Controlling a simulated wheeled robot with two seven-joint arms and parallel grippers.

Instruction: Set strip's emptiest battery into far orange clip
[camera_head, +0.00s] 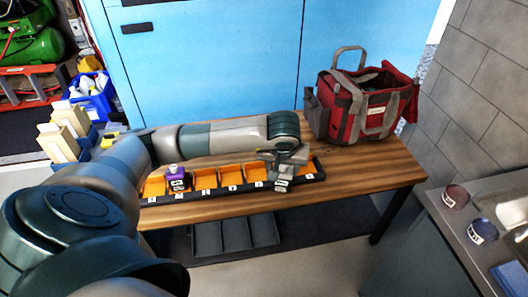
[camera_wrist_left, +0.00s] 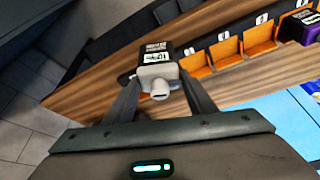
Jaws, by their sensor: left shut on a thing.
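My left gripper (camera_head: 288,160) is shut on a battery (camera_wrist_left: 156,65) with a grey end and a dark, labelled body. The wrist view shows it between the two fingers (camera_wrist_left: 158,90); the label is too small to read surely. In the head view the gripper is over the right part of the strip (camera_head: 147,199), a dark rail of orange clips. I cannot tell whether the held battery touches the strip. A purple battery (camera_head: 175,172) stands in a clip near the left end; it also shows in the wrist view (camera_wrist_left: 300,27). The right-end clip (camera_head: 307,167) looks empty. My right gripper is not in view.
The strip lies on a wooden table (camera_head: 350,172). A red and grey tool bag (camera_head: 352,112) stands at the back right of the table. Several clips between the purple battery and my gripper look empty. A counter with two cups (camera_head: 455,196) is at the right.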

